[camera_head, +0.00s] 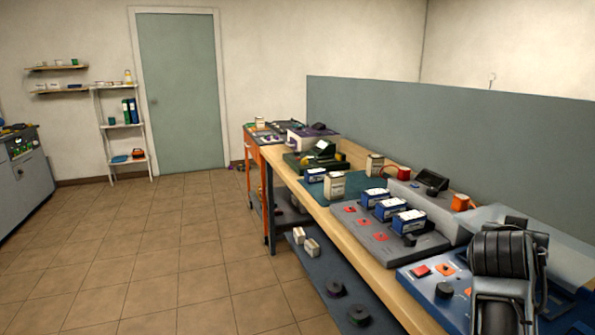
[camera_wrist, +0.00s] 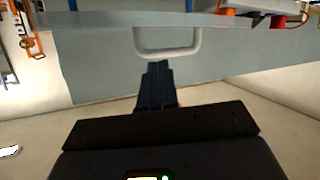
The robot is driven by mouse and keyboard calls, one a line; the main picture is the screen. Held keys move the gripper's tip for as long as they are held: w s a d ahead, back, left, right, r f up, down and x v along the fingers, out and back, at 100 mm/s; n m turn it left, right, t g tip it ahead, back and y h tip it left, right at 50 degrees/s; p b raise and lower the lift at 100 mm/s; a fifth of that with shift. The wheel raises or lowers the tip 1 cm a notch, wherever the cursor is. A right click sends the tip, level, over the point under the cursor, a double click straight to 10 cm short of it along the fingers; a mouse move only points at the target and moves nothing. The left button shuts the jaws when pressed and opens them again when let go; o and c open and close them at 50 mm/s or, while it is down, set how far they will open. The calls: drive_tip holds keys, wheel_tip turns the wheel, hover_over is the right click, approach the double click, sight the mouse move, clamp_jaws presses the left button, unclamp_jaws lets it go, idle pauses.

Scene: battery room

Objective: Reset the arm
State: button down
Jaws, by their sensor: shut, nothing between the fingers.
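My gripper (camera_wrist: 157,68) shows in the wrist view as two dark fingers pressed together, shut and empty. A pale grey handle-like loop (camera_wrist: 167,45) lies just beyond the fingertips in that view. I cannot tell whether they touch it. In the head view a black and grey part of my arm stands at the lower right, over the near end of the workbench (camera_head: 345,230). My fingers cannot be made out in that view.
A grey tray (camera_head: 375,238) on the bench holds several blue-and-white batteries. A blue board (camera_head: 425,290) lies close to my arm. A grey partition (camera_head: 430,140) runs behind the bench. An orange cart (camera_head: 268,190) stands at its far end. The tiled floor (camera_head: 150,260) at left is clear.

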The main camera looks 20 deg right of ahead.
drive_tip(key=s+a+f+n+t+y, duration=0.45)
drive_tip(key=s+a+f+n, duration=0.2)
drive_tip(key=a, duration=0.25)
drive_tip(key=s+a+f+n+t+y, duration=0.4)
drive_tip(key=s+a+f+n+t, duration=0.15)
drive_tip(key=a+n, duration=0.3)
drive_tip(key=s+a+r+m+y, duration=0.2)
drive_tip(key=s+a+y, duration=0.3)
drive_tip(key=s+a, duration=1.2)
drive_tip(key=s+m, duration=0.1)
drive_tip(key=s, duration=0.2)
drive_tip(key=shift+s+a+g, duration=0.15)
drive_tip(key=shift+g, duration=0.15)
